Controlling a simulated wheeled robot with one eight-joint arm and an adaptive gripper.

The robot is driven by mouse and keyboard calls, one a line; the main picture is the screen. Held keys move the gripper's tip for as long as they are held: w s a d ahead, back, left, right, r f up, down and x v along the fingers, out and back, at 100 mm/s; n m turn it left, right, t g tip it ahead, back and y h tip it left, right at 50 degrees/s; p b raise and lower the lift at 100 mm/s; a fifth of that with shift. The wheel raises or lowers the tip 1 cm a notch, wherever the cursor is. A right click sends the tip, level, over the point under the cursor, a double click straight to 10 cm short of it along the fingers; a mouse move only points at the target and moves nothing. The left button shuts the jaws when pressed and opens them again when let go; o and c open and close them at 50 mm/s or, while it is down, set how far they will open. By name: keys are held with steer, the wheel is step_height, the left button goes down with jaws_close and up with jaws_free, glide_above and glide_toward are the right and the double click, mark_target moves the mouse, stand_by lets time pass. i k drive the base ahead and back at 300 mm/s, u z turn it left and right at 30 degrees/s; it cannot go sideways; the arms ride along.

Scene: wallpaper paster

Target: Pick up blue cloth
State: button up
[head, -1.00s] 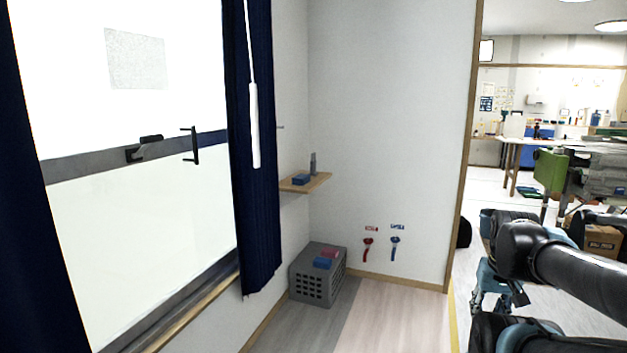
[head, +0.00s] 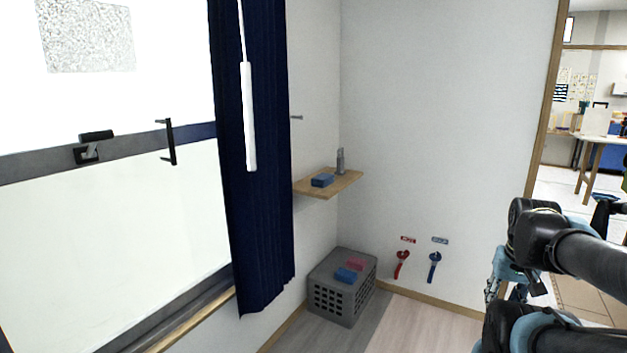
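A small flat blue item (head: 346,275), which looks like a folded blue cloth, lies on top of a grey perforated crate (head: 338,300) on the floor in the corner. A pink-red folded item (head: 356,265) lies right behind it. Another blue, block-like item (head: 323,180) sits on the wooden wall shelf (head: 345,185) above; I cannot tell whether it is cloth. My arm is at the lower right, well apart from the crate and shelf. The part that seems to be my gripper (head: 493,290) is partly hidden by my arm, and its fingers are not clear.
A grey upright object (head: 340,160) stands on the shelf. Red (head: 402,264) and blue (head: 434,266) valve handles are on the back wall. A dark blue curtain (head: 250,200) hangs beside the window left of the shelf. The floor before the crate is clear.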

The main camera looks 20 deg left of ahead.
mark_target(323, 179)
steer(key=u, duration=0.45)
steer(key=i, duration=1.4)
steer(key=u, duration=0.5)
